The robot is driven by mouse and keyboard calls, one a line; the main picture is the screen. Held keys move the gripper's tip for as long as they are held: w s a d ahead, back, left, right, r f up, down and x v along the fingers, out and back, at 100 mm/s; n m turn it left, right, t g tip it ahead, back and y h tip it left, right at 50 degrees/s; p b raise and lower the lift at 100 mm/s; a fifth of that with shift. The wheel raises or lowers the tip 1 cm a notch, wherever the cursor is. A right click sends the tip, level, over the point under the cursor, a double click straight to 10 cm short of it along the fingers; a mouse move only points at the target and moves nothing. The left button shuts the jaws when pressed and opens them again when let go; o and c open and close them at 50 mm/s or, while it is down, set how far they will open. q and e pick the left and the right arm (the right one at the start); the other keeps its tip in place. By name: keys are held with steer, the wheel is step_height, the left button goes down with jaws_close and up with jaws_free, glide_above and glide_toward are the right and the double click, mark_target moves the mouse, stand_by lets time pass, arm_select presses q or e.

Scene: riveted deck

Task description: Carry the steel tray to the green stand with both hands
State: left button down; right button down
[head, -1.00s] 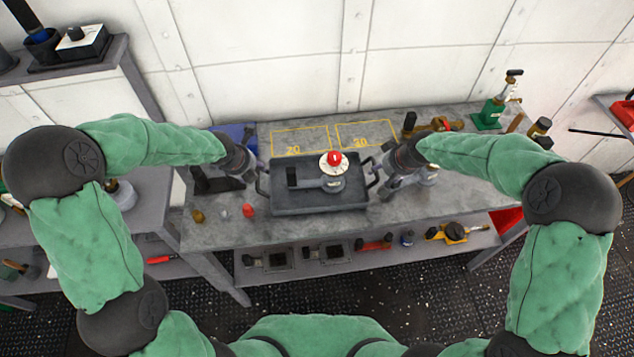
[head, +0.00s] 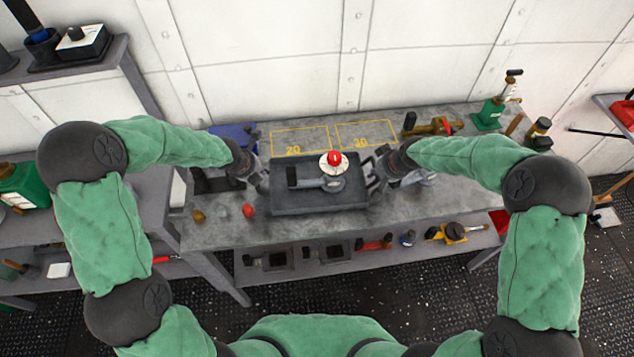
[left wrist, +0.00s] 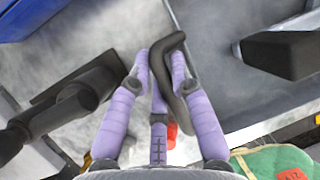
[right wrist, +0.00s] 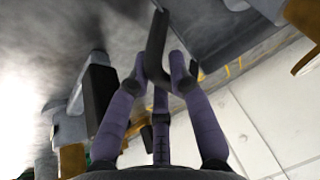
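The steel tray (head: 318,204) is a dark grey, shallow tray flat on the workbench, with a handle at each end. In it lie a dark and grey tool (head: 308,181) and a round white part with a red knob (head: 334,160). My left gripper (head: 262,180) is at the tray's left end; its fingers are on both sides of the black handle (left wrist: 166,75). My right gripper (head: 370,178) is at the right end, fingers either side of the other handle (right wrist: 155,48). Whether the fingers press on the handles is unclear. I cannot make out the green stand with certainty.
The grey workbench (head: 225,228) has yellow outlines marked 20 and 30 (head: 362,134) behind the tray. A red part (head: 248,210) lies front left. A green container (head: 22,185) stands far left.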

arm_select(q)
steer(key=shift+r, duration=0.15)
arm_select(e)
steer(key=shift+r, duration=0.15)
